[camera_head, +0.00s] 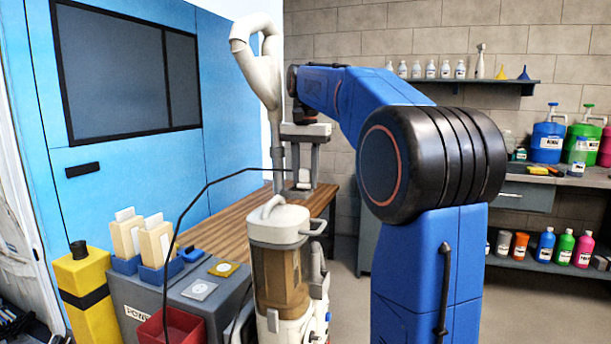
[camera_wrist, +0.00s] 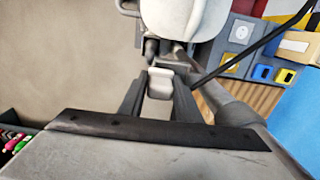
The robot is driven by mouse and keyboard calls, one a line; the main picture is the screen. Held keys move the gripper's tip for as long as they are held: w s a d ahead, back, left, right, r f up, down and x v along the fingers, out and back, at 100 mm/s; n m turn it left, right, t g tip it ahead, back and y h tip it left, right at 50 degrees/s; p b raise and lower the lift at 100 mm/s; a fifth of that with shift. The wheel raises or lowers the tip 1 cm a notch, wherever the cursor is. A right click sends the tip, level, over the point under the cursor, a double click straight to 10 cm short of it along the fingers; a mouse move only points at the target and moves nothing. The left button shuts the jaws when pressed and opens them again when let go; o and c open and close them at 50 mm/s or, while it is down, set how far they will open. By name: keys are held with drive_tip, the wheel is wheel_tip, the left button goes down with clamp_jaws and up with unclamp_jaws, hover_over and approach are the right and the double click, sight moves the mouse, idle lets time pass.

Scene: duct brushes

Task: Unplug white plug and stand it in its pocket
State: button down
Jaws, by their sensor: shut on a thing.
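My gripper (camera_head: 303,187) hangs fingers-down above the wooden bench, beyond the vacuum in the body camera view. It is shut on the white plug (camera_wrist: 160,83), which shows between the two dark fingers in the wrist view. A black cord (camera_head: 222,180) arcs from the gripper to the left and down past the grey power box (camera_head: 135,292). The plug is in the air, apart from the box. On the box top are a silver socket plate (camera_head: 200,289) and a yellow one (camera_head: 223,269). I cannot tell which place is the plug's pocket.
A vacuum with a clear brown canister (camera_head: 279,275) and a pale upright hose (camera_head: 262,75) stands close to the gripper. Cream panels (camera_head: 157,245) stand in blue holders on the box. A red bin (camera_head: 178,328) is in front. A wooden bench (camera_head: 240,208) lies behind.

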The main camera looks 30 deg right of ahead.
drive_tip(key=shift+f, duration=0.55)
drive_tip(key=shift+f, duration=0.3)
drive_tip(key=shift+r, duration=1)
drive_tip(key=shift+f, duration=0.95)
drive_tip(key=shift+s+f, duration=0.1)
drive_tip(key=shift+f, duration=0.2)
